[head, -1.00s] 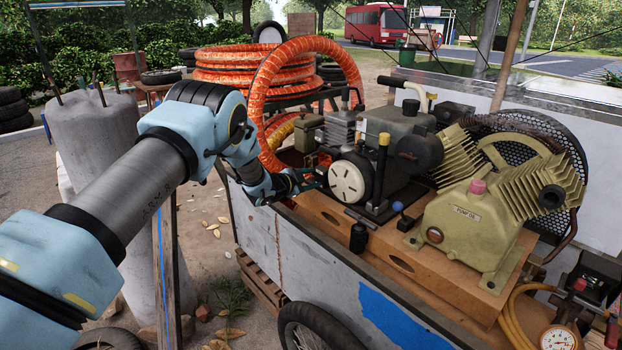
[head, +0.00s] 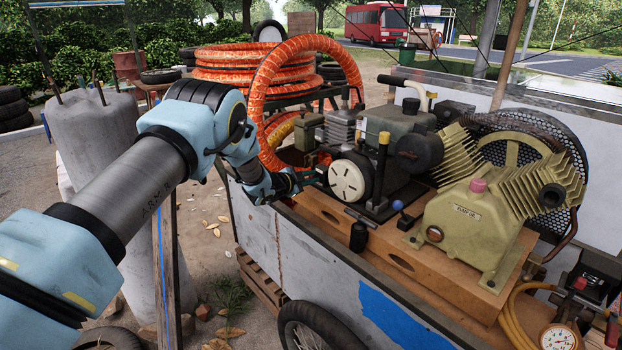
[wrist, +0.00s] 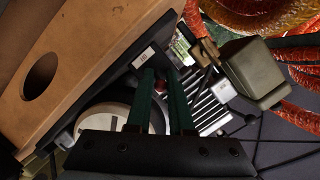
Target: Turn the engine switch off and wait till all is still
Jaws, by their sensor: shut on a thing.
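The engine (head: 405,125) sits on the wooden deck of the cart, with a round pale slotted recoil cover (head: 347,180) facing me. My gripper (head: 314,176) reaches in low at the left of this cover. In the wrist view my two green fingers (wrist: 160,78) are close together with a small red piece (wrist: 160,85) between them, which looks like the engine switch. Its on or off position cannot be made out. The fingers hide most of it. The tan pump (head: 470,220) stands to the right, with its spoked wheel (head: 520,150) behind a mesh guard.
Orange hose coils (head: 265,75) hang behind and left of the engine. The deck (head: 400,262) has a black knob and a blue ball near the engine. A pressure gauge (head: 558,337) is at the front right. A concrete post (head: 95,160) stands left.

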